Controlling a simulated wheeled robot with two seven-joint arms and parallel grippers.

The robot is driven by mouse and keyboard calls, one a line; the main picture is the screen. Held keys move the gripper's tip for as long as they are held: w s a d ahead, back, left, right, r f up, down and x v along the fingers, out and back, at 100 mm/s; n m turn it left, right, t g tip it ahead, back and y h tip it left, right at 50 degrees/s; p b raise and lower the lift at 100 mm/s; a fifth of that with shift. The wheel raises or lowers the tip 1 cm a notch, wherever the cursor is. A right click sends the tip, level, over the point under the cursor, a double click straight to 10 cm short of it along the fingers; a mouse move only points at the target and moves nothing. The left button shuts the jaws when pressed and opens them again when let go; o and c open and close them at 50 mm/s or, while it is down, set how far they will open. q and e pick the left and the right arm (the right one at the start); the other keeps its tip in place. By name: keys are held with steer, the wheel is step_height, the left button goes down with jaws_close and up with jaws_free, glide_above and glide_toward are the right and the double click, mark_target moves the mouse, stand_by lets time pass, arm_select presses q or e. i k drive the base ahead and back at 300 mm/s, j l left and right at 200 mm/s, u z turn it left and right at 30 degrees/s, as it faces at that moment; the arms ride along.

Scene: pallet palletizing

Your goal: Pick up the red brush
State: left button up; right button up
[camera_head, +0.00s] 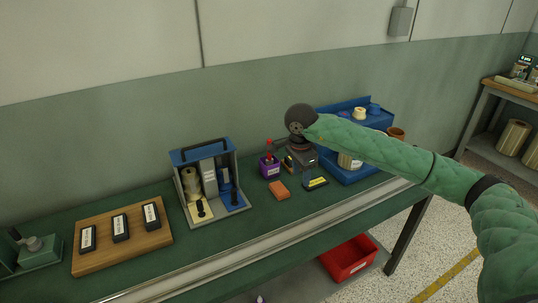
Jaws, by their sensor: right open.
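A small purple cup (269,168) stands on the green bench top. Red parts (268,157) show at its top and may be the red brush, but they are too small to tell for sure. My right arm comes in from the right, and its dark gripper (290,157) hangs just right of the cup. The right gripper is open, with nothing seen in it. Its fingers are small and partly lost against dark items behind. My left gripper is not in view.
An orange block (279,190) and a black-yellow item (315,183) lie in front of the cup. A blue-grey caddy (240,170) stands to the left, a wooden board (95,260) farther left. Blue bins (345,177) stand right, partly behind my arm. A red crate (348,259) sits below.

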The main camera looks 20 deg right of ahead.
mark_target(270, 160)
steer(key=i, duration=0.95)
